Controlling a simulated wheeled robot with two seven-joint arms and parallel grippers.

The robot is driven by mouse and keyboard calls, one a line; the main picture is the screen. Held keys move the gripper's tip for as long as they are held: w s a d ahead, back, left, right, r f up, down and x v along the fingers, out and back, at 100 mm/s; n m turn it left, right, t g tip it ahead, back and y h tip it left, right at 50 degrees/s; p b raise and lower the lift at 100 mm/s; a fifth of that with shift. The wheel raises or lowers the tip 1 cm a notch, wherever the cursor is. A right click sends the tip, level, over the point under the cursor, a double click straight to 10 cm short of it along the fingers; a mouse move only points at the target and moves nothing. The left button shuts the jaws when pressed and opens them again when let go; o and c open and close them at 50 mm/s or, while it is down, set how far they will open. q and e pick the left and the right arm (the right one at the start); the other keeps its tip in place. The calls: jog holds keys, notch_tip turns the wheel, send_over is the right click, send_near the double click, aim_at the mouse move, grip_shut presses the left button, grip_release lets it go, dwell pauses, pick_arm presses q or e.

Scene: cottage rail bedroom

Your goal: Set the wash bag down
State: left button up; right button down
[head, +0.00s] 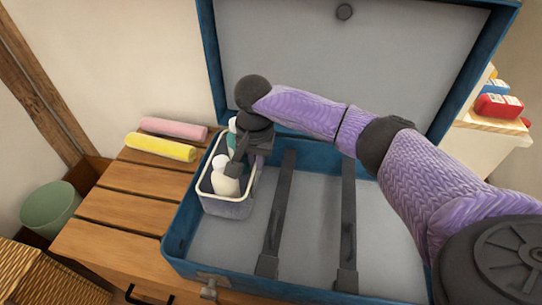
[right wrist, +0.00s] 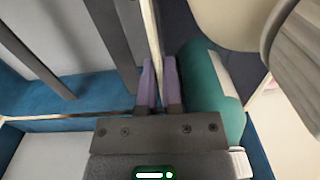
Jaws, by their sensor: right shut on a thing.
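The wash bag (head: 228,209) is an open, pale grey-white tub holding a white bottle (head: 222,182) and a green bottle with a white cap (head: 232,139). It is upright at the left end of the open blue suitcase (head: 178,248). I cannot tell whether its base touches the suitcase floor. My right gripper (head: 238,166) reaches in from the right and is shut on the bag's right wall. In the right wrist view its two purple fingers (right wrist: 158,85) pinch the thin wall, with the green bottle (right wrist: 209,90) close beside them. My left gripper is not in view.
Two dark straps (head: 279,215) (head: 348,220) cross the grey suitcase floor, which is otherwise bare. A slatted wooden bench (head: 120,211) at left bears rolled pink (head: 173,128) and yellow (head: 160,147) towels. A green bin (head: 50,208) and wicker basket (head: 50,280) stand at far left.

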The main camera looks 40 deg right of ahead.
aim_at(258, 183)
notch_tip(258, 183, down, 9)
jog(key=b, duration=0.5)
jog(key=shift+r, duration=0.5)
jog(key=c, duration=0.8)
grip_release()
jog(key=shift+f, duration=0.1)
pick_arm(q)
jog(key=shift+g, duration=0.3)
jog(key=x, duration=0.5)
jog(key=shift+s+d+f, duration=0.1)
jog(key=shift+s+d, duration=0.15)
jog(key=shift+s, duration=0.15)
pick_arm(e)
notch_tip(258, 183, up, 12)
jog(key=p, duration=0.9)
jog(key=shift+s+r, duration=0.1)
jog(key=shift+r, duration=0.1)
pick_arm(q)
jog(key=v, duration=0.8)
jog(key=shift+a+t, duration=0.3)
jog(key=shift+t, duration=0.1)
pick_arm(e)
jog(key=shift+f, duration=0.1)
